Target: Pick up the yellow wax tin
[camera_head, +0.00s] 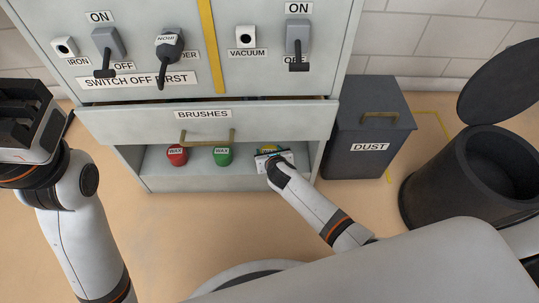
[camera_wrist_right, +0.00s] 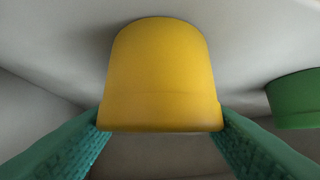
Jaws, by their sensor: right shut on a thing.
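The yellow wax tin (camera_wrist_right: 162,70) fills the middle of the right wrist view, between the green finger pads of my right gripper (camera_wrist_right: 162,122). The pads touch it on both sides, so the gripper is shut on it. In the head view my right gripper (camera_head: 272,158) reaches into the open shelf below the brushes drawer and hides most of the tin; only a small yellow patch (camera_head: 268,149) shows. I cannot tell whether the tin is clear of the shelf. My left gripper (camera_head: 28,118) is at the left edge, away from the shelf; its finger opening is unclear.
A red wax tin (camera_head: 177,155) and a green wax tin (camera_head: 222,156) stand left of my right gripper on the shelf. The brushes drawer (camera_head: 255,122) juts out above. A grey dust bin (camera_head: 368,128) and an open dark bin (camera_head: 430,190) stand at right.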

